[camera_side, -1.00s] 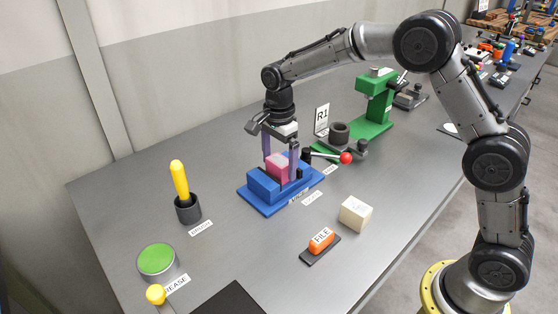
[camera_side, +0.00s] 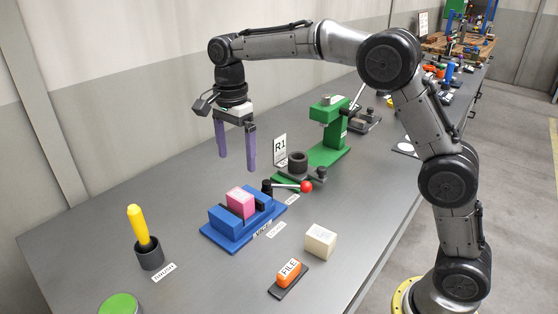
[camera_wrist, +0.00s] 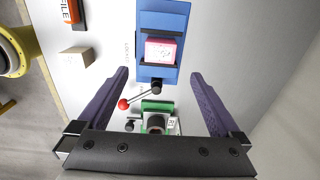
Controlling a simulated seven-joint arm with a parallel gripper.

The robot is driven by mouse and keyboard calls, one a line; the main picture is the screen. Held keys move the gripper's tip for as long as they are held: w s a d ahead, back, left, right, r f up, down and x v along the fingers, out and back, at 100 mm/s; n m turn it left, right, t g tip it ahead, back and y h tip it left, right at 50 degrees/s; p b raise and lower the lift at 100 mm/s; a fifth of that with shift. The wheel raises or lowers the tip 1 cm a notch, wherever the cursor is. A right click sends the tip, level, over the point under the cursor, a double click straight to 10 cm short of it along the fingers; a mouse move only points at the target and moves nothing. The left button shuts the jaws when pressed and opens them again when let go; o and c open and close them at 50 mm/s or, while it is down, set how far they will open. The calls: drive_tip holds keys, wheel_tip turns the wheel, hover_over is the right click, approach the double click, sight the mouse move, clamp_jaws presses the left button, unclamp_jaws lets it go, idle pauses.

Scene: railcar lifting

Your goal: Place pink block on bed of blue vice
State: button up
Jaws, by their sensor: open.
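The pink block (camera_side: 240,202) sits in the blue vice (camera_side: 225,236), between its jaws, with its top standing above them. In the wrist view the pink block (camera_wrist: 161,51) lies within the blue vice (camera_wrist: 163,15), between two dark jaw faces. How it meets the bed beneath is hidden. My gripper (camera_side: 236,163) is open and empty, with its purple fingers raised above and behind the vice, apart from the block. In the wrist view my open gripper (camera_wrist: 158,78) shows its fingers spread wide.
A red-knobbed handle (camera_side: 305,187) extends from the vice. A green press (camera_side: 328,130) stands behind it to the right. A cream block (camera_side: 320,241) and an orange file block (camera_side: 289,273) lie in front. A yellow-handled brush (camera_side: 139,228) stands in a cup at left.

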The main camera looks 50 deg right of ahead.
drive_tip(key=s+d+r+n+t, duration=0.25)
drive_tip(key=s+n, duration=0.25)
drive_tip(key=s, duration=0.4)
drive_tip(key=s+d+r+n+t, duration=0.1)
drive_tip(key=s+r+n, duration=0.3)
drive_tip(key=s, duration=0.4)
drive_tip(key=s+d+f+n+t, duration=0.1)
drive_tip(key=s+f+n, duration=0.2)
drive_tip(key=s, duration=0.4)
drive_tip(key=s+d+f+n+t, duration=0.1)
drive_tip(key=s+f+n, duration=0.2)
drive_tip(key=s+n, duration=0.3)
drive_tip(key=shift+s+f, duration=0.25)
drive_tip(key=shift+s, duration=0.55)
